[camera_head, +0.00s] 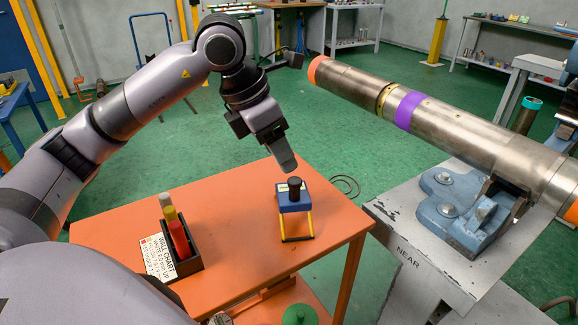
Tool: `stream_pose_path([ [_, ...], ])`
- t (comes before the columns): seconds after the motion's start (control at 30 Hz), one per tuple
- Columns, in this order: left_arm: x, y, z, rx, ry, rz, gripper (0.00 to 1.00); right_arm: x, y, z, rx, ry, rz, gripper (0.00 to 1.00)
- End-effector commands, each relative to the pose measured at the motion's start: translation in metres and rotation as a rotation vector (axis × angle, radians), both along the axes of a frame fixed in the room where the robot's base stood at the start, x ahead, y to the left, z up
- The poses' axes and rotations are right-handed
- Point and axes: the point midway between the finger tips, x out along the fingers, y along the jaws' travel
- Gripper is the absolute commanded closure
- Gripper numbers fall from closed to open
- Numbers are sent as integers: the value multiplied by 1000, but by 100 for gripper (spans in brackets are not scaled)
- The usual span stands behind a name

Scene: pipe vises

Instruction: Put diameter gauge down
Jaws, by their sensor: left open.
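The diameter gauge (294,202) stands upright on the orange table (232,260), right of the table's middle. It has a blue body, a black knob on top and yellow legs. My left gripper (287,164) points down just above and slightly left of the knob. It is open, and a small gap shows between it and the knob. One finger largely hides the other from this side. My right gripper is out of the picture.
A long steel pipe (450,130) with coloured bands rests in a blue vise (452,215) on a grey bench to the right. The table's front middle is clear.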

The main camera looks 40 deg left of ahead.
Motion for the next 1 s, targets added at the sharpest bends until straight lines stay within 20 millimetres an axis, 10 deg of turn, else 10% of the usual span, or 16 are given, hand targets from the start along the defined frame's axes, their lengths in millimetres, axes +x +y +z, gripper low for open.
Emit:
stream_pose_path([
  [1.0,-10,6,27,0,1,0,46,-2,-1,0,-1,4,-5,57],
])
